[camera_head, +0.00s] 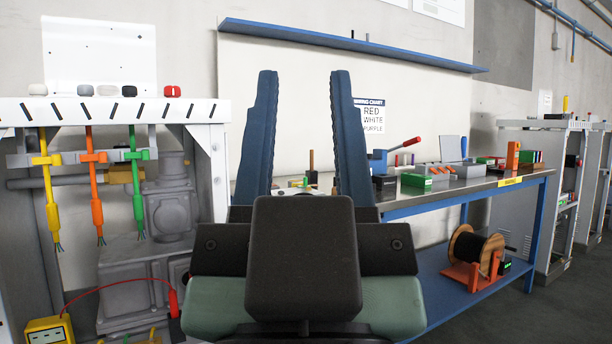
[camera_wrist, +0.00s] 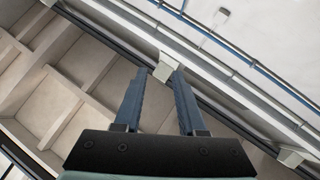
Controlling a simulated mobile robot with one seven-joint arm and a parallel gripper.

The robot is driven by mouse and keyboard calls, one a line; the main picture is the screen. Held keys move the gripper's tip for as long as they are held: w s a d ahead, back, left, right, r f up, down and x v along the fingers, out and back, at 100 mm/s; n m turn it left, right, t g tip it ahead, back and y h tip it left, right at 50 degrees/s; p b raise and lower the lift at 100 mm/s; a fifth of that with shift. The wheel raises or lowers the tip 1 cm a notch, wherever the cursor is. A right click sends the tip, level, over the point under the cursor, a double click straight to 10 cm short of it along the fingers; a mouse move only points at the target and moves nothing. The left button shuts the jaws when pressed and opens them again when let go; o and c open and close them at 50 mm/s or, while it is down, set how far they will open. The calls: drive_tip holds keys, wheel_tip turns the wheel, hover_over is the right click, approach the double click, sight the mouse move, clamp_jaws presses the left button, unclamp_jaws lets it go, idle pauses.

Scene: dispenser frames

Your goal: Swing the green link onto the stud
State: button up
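The green link (camera_head: 136,187) hangs on the left frame in the head view, to the right of the orange link (camera_head: 96,195) and the yellow link (camera_head: 48,185). Its lower end has loose dark wire tips. I cannot tell which part is the stud; it may be among the small fittings on the frame's rail. My gripper (camera_head: 302,80) is raised in the middle of the head view, fingers apart and empty, well to the right of the green link. The wrist view shows the open fingers (camera_wrist: 160,78) against the ceiling and upper wall.
The white frame (camera_head: 215,150) has knobs on top and grey machinery behind it. A yellow meter (camera_head: 46,331) with a red lead sits low left. A blue workbench (camera_head: 450,187) with tools and a cable spool (camera_head: 475,252) stands at right. A blue shelf (camera_head: 350,44) runs along the wall.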

wheel_tip(320, 180, up, 9)
drive_tip(key=p, duration=0.7)
drive_tip(key=shift+f, duration=0.1)
clamp_jaws()
wheel_tip(320, 180, up, 32)
drive_tip(key=p, duration=3.2)
drive_tip(key=shift+r+p, duration=0.2)
drive_tip(key=shift+p, duration=0.2)
drive_tip(key=shift+a, duration=0.1)
